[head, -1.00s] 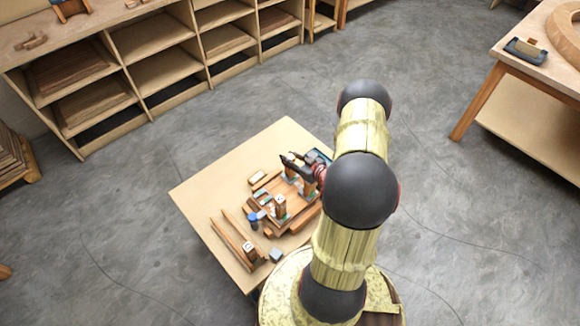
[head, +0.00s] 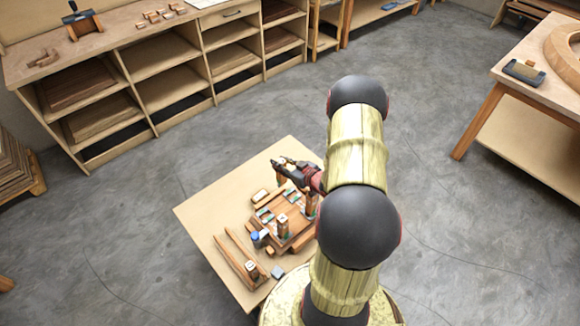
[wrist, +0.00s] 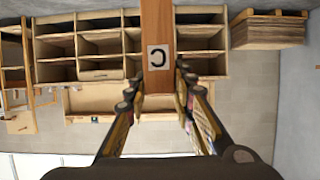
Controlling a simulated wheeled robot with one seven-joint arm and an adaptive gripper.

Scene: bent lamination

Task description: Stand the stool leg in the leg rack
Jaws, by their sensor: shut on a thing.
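My gripper (wrist: 157,90) is shut on a wooden stool leg (wrist: 157,35), a brown square bar with a white tag bearing a dark C-like mark. The leg runs up from between the fingertips in the wrist view. In the head view my gripper (head: 287,168) is above the far part of the table; the held leg is too small to make out there. The leg rack (head: 271,213) is a wooden frame with coloured tags on the table, nearer than my gripper. A leg with a white tag (head: 283,222) stands in it. My arm hides its right side.
Long wooden rails (head: 232,256) lie at the table's (head: 205,215) near left. A blue-topped jar (head: 256,239), a pale block (head: 259,195) and a grey block (head: 277,271) sit around the rack. The table's left side is clear. Shelves (head: 165,75) stand behind.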

